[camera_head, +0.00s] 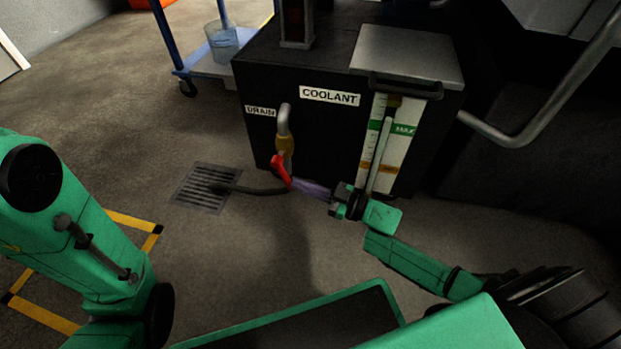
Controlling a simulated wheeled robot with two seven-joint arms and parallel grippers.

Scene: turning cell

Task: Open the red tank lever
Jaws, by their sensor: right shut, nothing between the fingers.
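The red tank lever (281,169) sits on the brass drain valve (285,145), below a bent grey pipe on the front of the black coolant tank (262,84). The lever slants down and to the right. My right gripper (302,186) comes in from the right, its shut fingers pointing left at the lever's lower end. They look very close to it; I cannot tell whether they touch. Nothing shows between the fingers. My left arm stands at the left edge, and its gripper is not in view.
A floor drain grate (206,188) with a dark hose (257,190) lies left of the valve. A level gauge (388,145) is on the tank front, behind my right gripper. A blue-framed cart (205,68) with a clear container (222,41) stands at the back left. A grey bent rail (560,100) is at right.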

